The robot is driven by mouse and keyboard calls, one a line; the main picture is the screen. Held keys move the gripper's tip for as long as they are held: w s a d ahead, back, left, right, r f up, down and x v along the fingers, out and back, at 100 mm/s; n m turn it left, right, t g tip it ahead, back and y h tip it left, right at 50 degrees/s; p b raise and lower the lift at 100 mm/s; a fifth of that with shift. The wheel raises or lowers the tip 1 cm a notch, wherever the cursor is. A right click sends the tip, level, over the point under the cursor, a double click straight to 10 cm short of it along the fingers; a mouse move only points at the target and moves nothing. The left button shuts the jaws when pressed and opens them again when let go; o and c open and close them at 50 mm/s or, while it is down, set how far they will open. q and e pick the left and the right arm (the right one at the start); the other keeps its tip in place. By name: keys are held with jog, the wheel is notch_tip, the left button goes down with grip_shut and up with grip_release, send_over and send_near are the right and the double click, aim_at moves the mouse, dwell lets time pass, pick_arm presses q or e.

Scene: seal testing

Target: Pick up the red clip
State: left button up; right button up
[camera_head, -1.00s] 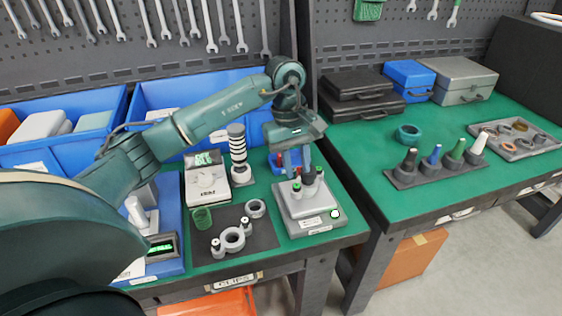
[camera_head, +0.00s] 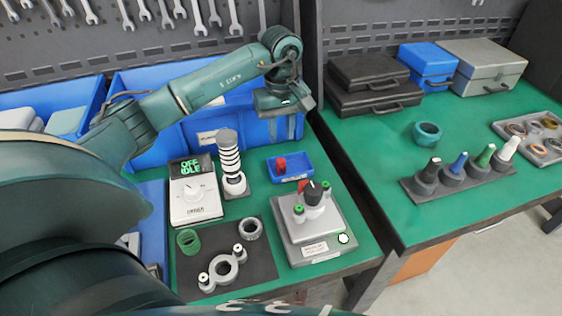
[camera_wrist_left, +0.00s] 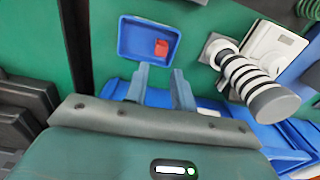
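A small red clip (camera_head: 281,164) lies in a shallow blue tray (camera_head: 308,172) on the green bench. In the left wrist view the red clip (camera_wrist_left: 161,48) sits in the tray (camera_wrist_left: 128,40), just beyond my fingertips. My left gripper (camera_head: 283,128) is above and behind the tray; its two blue-grey fingers are apart with nothing between them. The left wrist view also shows this gripper (camera_wrist_left: 160,72) open and empty. Another red part (camera_head: 303,187) shows partly hidden behind the black-topped piece on the grey fixture (camera_head: 325,237). My right gripper is not seen.
A striped black-and-white column (camera_head: 229,157) and a white tester (camera_head: 195,196) stand left of the tray. The fixture, with green-topped pins, is in front. Large blue bins (camera_head: 160,90) are behind. A dark mat (camera_head: 215,285) holds rings and a grey bracket.

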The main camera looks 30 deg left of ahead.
aim_at(281, 160)
pick_arm(q)
notch_tip(281, 160, down, 9)
jog(key=shift+s+f+p, duration=0.1)
jog(key=shift+f+p, duration=0.05)
jog(key=shift+p, duration=0.45)
jog(key=shift+c, duration=0.2)
jog(key=c, duration=0.5)
